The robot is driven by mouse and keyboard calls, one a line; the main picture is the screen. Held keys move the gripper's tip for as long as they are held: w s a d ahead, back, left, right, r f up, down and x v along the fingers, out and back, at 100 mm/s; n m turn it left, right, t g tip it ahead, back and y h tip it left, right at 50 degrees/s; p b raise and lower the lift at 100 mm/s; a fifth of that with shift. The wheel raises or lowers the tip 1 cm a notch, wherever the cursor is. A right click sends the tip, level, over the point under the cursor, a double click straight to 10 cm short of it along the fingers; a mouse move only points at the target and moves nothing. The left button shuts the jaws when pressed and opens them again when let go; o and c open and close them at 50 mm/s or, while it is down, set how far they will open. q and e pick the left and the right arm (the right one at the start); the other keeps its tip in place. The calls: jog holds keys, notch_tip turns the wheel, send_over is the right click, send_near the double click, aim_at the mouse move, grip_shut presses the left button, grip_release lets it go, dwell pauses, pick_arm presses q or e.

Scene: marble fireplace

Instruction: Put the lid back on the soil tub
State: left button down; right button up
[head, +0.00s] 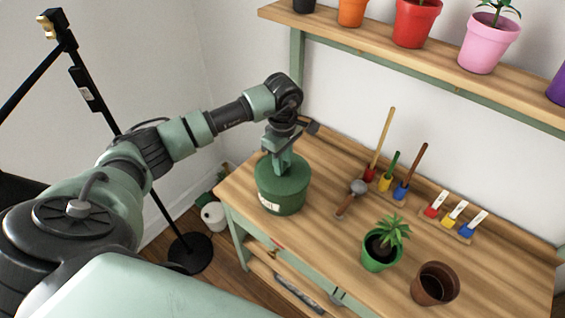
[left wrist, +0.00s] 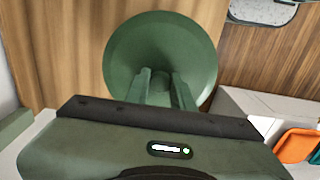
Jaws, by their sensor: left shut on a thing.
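The green soil tub (head: 284,198) with a white label stands at the left end of the wooden bench. Its round green lid (head: 296,169) lies at the tub's mouth, and I see no clear gap between them. I cannot tell whether it is fully seated. My left gripper (head: 282,164) points down from above and is shut on the lid's middle. In the left wrist view, the lid (left wrist: 160,42) fills the space beyond the two fingers (left wrist: 160,88), which close around its small central knob. The lid hides the tub's inside. My right gripper is not in view.
A trowel-like tool (head: 351,196) lies just right of the tub. Behind it is a rack with upright tools (head: 388,182). A potted plant (head: 383,248), a brown pot (head: 434,284) and a labelled rack (head: 453,218) stand farther right. A shelf with pots (head: 415,25) runs above.

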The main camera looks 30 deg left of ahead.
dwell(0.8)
pick_arm(q)
jog(key=c, duration=0.6)
grip_release()
jog(key=shift+c, duration=0.2)
jog(key=shift+r, duration=0.1)
jog(key=shift+r+p, duration=1.6)
jog(key=shift+r, duration=1.85)
grip_shut()
